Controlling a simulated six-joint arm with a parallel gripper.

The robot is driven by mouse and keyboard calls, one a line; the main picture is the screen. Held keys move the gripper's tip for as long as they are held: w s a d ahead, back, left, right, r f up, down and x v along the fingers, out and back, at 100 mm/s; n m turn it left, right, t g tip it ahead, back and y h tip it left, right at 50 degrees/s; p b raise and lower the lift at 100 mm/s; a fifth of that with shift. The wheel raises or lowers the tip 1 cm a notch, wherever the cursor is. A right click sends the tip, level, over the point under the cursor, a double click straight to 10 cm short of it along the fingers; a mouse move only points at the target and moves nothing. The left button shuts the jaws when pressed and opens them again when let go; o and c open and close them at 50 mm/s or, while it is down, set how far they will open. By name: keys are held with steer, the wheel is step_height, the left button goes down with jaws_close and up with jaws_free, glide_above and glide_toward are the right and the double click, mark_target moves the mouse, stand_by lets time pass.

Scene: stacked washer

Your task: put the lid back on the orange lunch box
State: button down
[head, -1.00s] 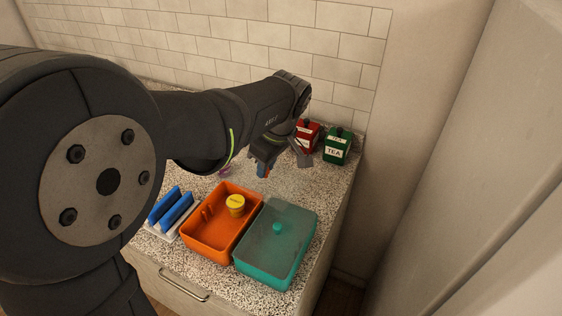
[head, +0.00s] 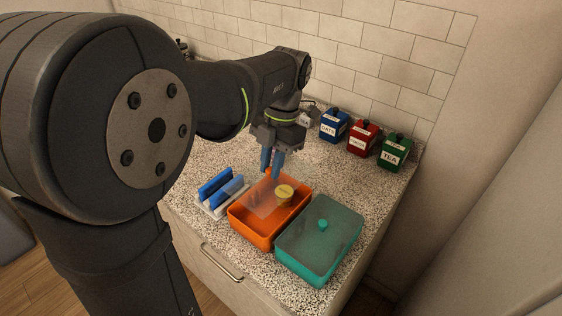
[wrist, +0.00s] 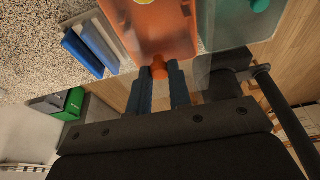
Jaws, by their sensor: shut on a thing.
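The open orange lunch box (head: 262,236) stands on the speckled counter, with a yellow round container (head: 284,194) inside it. The box also shows at the top of the wrist view (wrist: 165,42). My gripper (head: 272,164) is above the box's back part, its blue fingers shut on the orange knob of a clear lid (head: 262,202). The knob shows between the fingertips in the wrist view (wrist: 160,70). The clear sheet overlaps the box from above. Its edges are faint, and I cannot tell whether it touches the rim.
A teal box (head: 300,258) with a clear, teal-knobbed lid stands close to the right of the orange box. A white rack with blue slabs (head: 222,190) is on the left. Blue, red and green canisters (head: 363,138) line the back wall. Bare counter lies behind the boxes.

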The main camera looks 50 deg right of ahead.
step_height(320, 180, down, 6)
steer(key=shift+f, duration=0.2)
stand_by(0.5)
steer(key=shift+f, duration=0.15)
stand_by(1.9)
steer(key=c, duration=0.8)
jaws_free()
steer(key=shift+o, duration=0.2)
steer(key=shift+r, duration=3.5)
steer(key=shift+c, duration=0.2)
jaws_close()
